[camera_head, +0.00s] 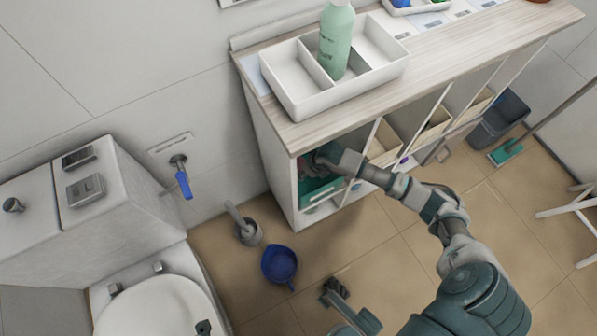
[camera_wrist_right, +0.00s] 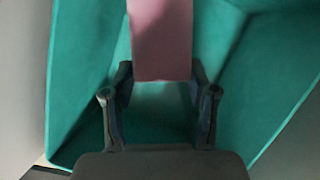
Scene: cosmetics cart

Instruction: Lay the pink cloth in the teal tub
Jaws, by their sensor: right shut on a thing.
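The teal tub (camera_head: 318,193) sits in the left compartment of the cart, under the wooden top. My right gripper (camera_head: 322,160) reaches into that compartment, over the tub, partly shaded. In the right wrist view, the teal walls of the tub (camera_wrist_right: 85,75) surround the right gripper (camera_wrist_right: 161,82). The gripper is shut on the pink cloth (camera_wrist_right: 161,40), which extends ahead from between its fingers as a flat strip. The cloth's far end is out of frame, and I cannot tell if it touches the tub floor. My left gripper (camera_head: 335,289) is low over the floor, its opening unclear.
A white divided tray (camera_head: 285,82) with a green bottle (camera_head: 336,40) stands on the cart top. A toilet (camera_head: 160,300) is at the left. A blue pot (camera_head: 279,265) and a brush holder (camera_head: 249,232) stand on the floor. Compartment walls flank my right arm.

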